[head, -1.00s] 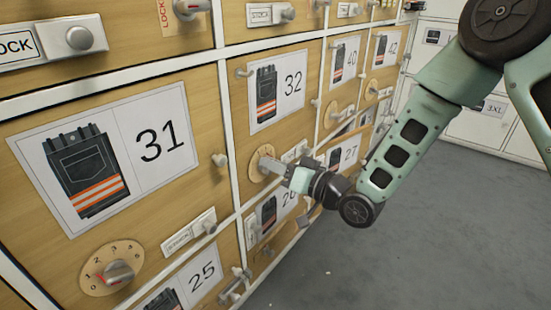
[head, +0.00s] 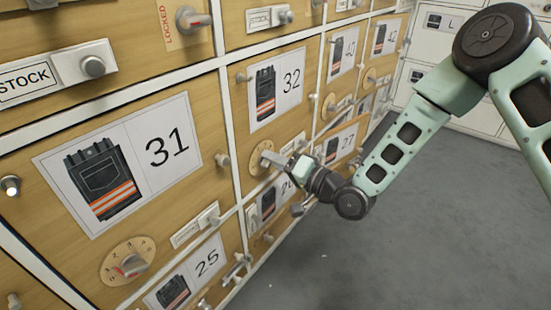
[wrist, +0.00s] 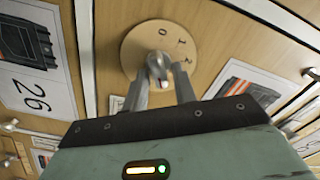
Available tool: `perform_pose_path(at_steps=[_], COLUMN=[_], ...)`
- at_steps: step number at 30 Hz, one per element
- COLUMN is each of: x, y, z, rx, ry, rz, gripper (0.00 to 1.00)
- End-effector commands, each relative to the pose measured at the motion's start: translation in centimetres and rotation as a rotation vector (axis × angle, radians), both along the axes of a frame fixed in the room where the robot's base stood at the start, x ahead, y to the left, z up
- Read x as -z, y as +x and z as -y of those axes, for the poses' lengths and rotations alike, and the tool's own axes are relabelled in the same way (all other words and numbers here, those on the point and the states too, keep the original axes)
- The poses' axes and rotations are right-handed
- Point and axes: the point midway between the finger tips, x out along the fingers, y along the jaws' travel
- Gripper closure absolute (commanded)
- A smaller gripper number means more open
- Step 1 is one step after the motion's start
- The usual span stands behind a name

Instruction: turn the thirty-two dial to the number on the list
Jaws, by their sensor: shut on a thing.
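The thirty-two dial is a round wooden disc (head: 256,158) on the door below the card marked 32 (head: 291,80). It also shows in the wrist view (wrist: 140,42), where the numbers 0, 1 and 2 can be read near its rim. My gripper (head: 270,157) reaches it from the right. In the wrist view my gripper (wrist: 160,80) has its two fingers closed on the dial's grey knob (wrist: 157,60). The fingers and the knob hide part of the disc, and the pointer's setting cannot be told. No list can be made out.
Door 31 with its own numbered dial (head: 128,262) is at the left. Small knobs and latches, such as the one beside door 31 (head: 222,160), stick out from the doors. The grey floor (head: 420,230) at the right is clear.

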Motion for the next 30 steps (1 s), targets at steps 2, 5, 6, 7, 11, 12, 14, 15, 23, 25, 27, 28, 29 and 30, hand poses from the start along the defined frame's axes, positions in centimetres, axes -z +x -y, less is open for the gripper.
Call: perform_pose_path(at_steps=[2, 5, 6, 7, 11, 12, 14, 15, 23, 25, 27, 28, 29, 30], x=[0.0, 0.0, 0.0, 0.0, 0.0, 0.0, 0.0, 0.0, -0.1, -0.2, -0.2, -0.2, -0.3, -0.3], y=[0.0, 0.0, 0.0, 0.0, 0.0, 0.0, 0.0, 0.0, -0.8, -1.5, -2.4, -2.8, -3.2, -3.8], z=[0.1, 0.1, 0.1, 0.1, 0.1, 0.0, 0.0, 0.0, 1.1, 2.0, 3.1, 3.7, 4.3, 5.0], rx=[0.001, 0.001, 0.001, 0.001, 0.001, 0.001, 0.001, 0.001, 0.001, 0.002, 0.002, 0.003, 0.003, 0.003], ry=[0.0, 0.0, 0.0, 0.0, -0.001, -0.001, -0.001, -0.001, -0.001, -0.002, -0.002, -0.002, -0.003, -0.001], rz=[0.0, 0.0, 0.0, 0.0, 0.001, 0.001, 0.001, 0.001, -0.001, -0.003, -0.005, -0.006, -0.005, -0.006], gripper=[0.96, 0.96, 0.96, 0.96, 0.65, 0.65, 0.65, 0.65, 0.65, 0.65, 0.65, 0.65, 0.65, 0.65])
